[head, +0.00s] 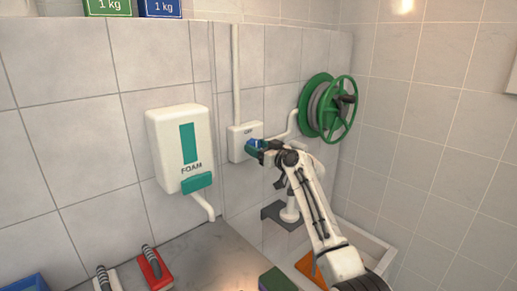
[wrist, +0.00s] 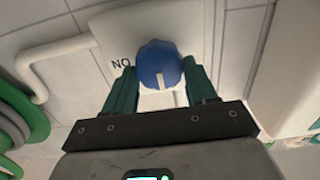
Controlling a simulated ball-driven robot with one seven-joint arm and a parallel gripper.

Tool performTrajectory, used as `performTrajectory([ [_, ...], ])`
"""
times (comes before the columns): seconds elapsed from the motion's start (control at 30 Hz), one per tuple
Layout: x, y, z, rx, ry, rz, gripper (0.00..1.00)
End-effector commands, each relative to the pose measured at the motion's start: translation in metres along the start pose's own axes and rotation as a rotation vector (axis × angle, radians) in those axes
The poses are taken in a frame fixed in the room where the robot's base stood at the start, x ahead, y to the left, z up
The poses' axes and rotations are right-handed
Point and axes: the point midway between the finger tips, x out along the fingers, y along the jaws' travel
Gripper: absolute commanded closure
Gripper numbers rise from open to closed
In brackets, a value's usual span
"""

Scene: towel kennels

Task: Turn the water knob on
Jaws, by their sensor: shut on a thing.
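The blue water knob (wrist: 157,62) sits on a white wall box (head: 236,146). In the wrist view its white pointer mark runs down the picture, away from the lettering "NO" at its left, which reads as an upside-down "ON". In the head view small lettering, seemingly "OFF", shows at the box's top. My gripper (head: 257,145) reaches the box from the right. Its two green fingers stand on either side of the knob and are shut on it. The gripper hides the lower part of the box face in the wrist view.
A white foam dispenser (head: 180,150) hangs left of the box. A green hose reel (head: 326,106) is mounted to the right, joined by a white pipe. Below are a counter (head: 200,255) with brushes and a white basin (head: 372,250).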

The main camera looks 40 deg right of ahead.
Motion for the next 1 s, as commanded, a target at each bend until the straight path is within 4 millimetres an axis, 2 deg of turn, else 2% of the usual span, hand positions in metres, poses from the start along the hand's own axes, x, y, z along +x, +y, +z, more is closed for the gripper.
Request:
performTrajectory([
  [0.27,0.0,0.0,0.0006,0.021,-0.001,0.0,0.74],
  [0.47,-0.0001,0.0006,0.0011,0.107,0.0,0.0,0.74],
  [1.0,0.0001,0.0029,0.0006,0.586,0.0,0.0,0.74],
])
